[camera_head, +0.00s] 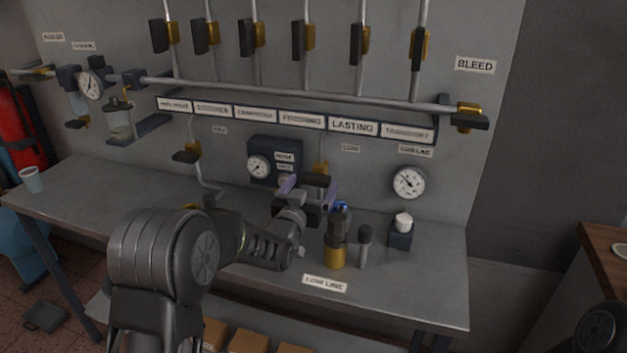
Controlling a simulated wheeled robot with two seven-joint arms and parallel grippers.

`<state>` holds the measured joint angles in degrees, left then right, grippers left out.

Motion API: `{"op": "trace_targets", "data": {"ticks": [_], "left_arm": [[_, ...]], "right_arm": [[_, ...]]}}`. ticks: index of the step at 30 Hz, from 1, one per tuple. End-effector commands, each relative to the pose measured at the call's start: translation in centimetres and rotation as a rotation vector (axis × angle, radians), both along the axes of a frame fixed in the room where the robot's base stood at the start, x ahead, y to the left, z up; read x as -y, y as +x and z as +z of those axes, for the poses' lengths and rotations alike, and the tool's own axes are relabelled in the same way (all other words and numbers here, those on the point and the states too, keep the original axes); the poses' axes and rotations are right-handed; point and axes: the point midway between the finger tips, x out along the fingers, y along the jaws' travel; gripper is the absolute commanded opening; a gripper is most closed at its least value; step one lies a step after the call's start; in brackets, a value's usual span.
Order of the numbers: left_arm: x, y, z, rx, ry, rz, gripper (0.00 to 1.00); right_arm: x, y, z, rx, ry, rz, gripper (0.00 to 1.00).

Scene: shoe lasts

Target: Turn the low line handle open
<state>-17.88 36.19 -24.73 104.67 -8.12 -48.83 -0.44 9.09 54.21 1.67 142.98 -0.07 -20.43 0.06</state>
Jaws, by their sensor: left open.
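A brass valve (321,167) sits on the wall panel behind my left gripper, beside a small label (350,148) that seems to read LOW. Its dark handle (315,180) lies crosswise and is partly hidden by the gripper. My left gripper (309,191) is open, with its two fingers apart on either side of the handle's front. I cannot tell whether they touch it. A LOW LINE label (416,151) is above a round gauge (409,183) to the right. Another LOW LINE label (325,283) is on the bench's front edge. My right gripper is not in view.
A regulator with a yellow base (335,256), a dark-topped post (364,248) and a white-knobbed block (402,231) stand on the bench (440,280) right of my gripper. A boxed gauge (273,160) is just left of the valve. Several handles hang above the pipe.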

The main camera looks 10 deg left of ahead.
Motion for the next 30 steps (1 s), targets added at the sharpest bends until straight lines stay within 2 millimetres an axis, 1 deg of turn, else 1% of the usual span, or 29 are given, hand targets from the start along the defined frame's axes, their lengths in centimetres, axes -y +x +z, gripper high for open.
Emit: {"op": "trace_targets", "data": {"ticks": [1, 5, 14, 30], "left_arm": [[0.0, 0.6, 0.1, -0.001, 0.001, 0.001, 0.9], [0.1, 1.5, 0.0, -0.001, -0.001, 0.0, 0.9], [0.1, 1.7, -0.1, -0.001, -0.001, 0.0, 0.9], [0.1, 1.7, 0.0, 0.0, -0.001, 0.0, 0.46]], "right_arm": [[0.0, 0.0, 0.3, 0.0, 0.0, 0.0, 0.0], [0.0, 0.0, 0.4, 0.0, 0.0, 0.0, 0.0], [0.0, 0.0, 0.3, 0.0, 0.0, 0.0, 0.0], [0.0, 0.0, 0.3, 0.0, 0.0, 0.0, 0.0]]}}
